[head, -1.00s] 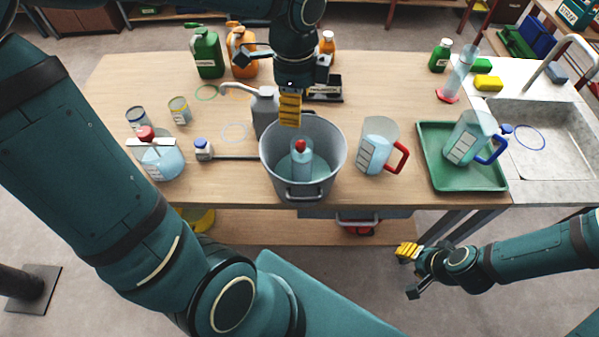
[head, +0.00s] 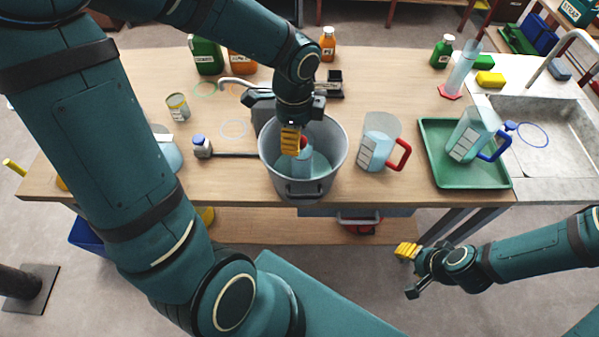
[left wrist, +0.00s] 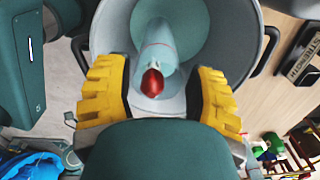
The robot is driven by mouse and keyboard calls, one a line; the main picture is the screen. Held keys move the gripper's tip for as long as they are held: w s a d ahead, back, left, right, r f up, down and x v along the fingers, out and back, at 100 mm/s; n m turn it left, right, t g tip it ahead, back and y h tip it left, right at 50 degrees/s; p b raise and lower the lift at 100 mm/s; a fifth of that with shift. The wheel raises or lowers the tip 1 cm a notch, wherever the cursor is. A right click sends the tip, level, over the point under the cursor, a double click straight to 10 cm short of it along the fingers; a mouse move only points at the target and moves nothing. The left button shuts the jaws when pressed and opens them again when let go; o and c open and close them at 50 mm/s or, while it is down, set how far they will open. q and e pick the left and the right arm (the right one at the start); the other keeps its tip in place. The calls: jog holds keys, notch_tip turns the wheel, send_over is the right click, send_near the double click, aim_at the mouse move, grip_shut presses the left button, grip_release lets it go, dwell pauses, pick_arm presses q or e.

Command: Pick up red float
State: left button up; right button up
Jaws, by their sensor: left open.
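The red float (left wrist: 152,82) sits at the top of a clear cylinder (left wrist: 155,45) that stands inside a grey metal bucket (head: 268,165). In the head view the float (head: 303,141) is partly hidden behind my left gripper (head: 291,142), which points down over the bucket. In the left wrist view my left gripper (left wrist: 164,90) is open, with its yellow fingers on either side of the float and apart from it. My right gripper (head: 408,270) hangs below the table's front edge at the right, away from the float; its finger gap is unclear.
A measuring jug with a red handle (head: 378,143) stands right of the bucket. A green tray (head: 436,172) holds a blue-handled jug (head: 472,135).

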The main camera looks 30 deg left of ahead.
pick_arm(q)
grip_shut()
grip_release()
notch_tip(320, 180, up, 14)
jog(key=p, duration=0.2)
jog(key=shift+d, duration=0.15)
dwell(0.4)
